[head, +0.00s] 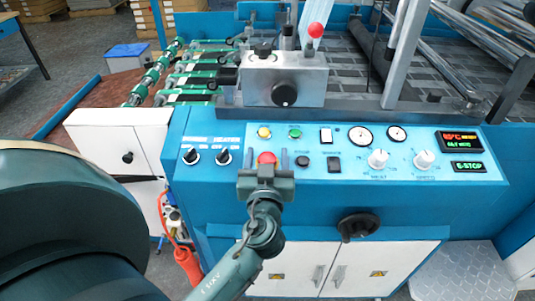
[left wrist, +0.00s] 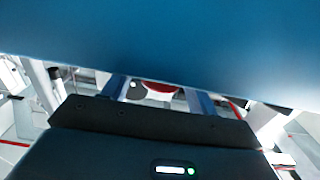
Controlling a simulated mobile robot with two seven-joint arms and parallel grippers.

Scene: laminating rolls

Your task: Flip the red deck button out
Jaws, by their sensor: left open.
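The red deck button (head: 266,158) is a round red cap on the sloped blue control panel (head: 330,200), left of the middle. My left gripper (head: 267,161) is open, with one finger on each side of the red cap. Whether the fingers touch it cannot be told. In the left wrist view a red rounded shape (left wrist: 158,88) shows between the two blue-grey fingers (left wrist: 158,96), partly hidden by the panel's blue surface (left wrist: 170,40) and the gripper's dark body. My right gripper is not in view.
Nearby on the panel are a yellow button (head: 264,132), a green button (head: 295,132), two black selector knobs (head: 207,156) and a dark button (head: 302,162). A black handwheel (head: 358,226) sticks out below. A red-knobbed lever (head: 315,31) stands behind.

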